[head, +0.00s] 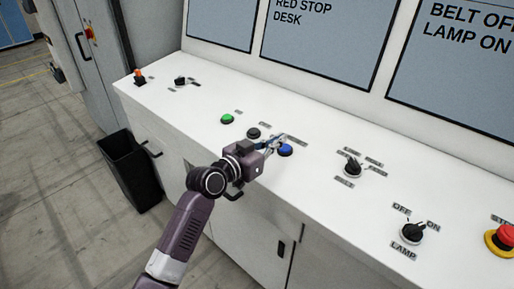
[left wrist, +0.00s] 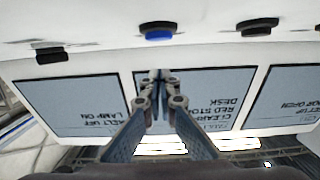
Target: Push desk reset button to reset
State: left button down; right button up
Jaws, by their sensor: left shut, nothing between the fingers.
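The white desk (head: 200,100) carries a row of push buttons. A blue button (head: 285,150) sits beside the fingertips of my left gripper (head: 273,143); contact cannot be told. A black button (head: 254,133) and a green button (head: 227,118) lie to the left of it. The small labels by these buttons are too small to read. In the left wrist view, which looks upside down, the blue button (left wrist: 158,33) and a black button (left wrist: 257,27) are above the closed fingers of my left gripper (left wrist: 160,78). They hold nothing. My right gripper is out of view.
Selector knobs (head: 352,168) and (head: 411,233) and a red emergency button (head: 502,239) on yellow stand to the right. A small knob (head: 180,81) and an orange switch (head: 139,77) are at the far left. A black bin (head: 130,170) stands on the floor beside the desk.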

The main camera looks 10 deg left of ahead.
pick_arm(q)
jog(key=b+v, duration=0.1)
jog(key=v, duration=0.3)
jog(key=b+v, duration=0.1)
jog(key=v, duration=0.3)
jog(key=shift+f, duration=0.25)
jog(key=shift+s+a+r, duration=0.15)
jog(key=shift+s+a, duration=0.15)
jog(key=shift+s, duration=0.2)
jog(key=shift+w, duration=0.1)
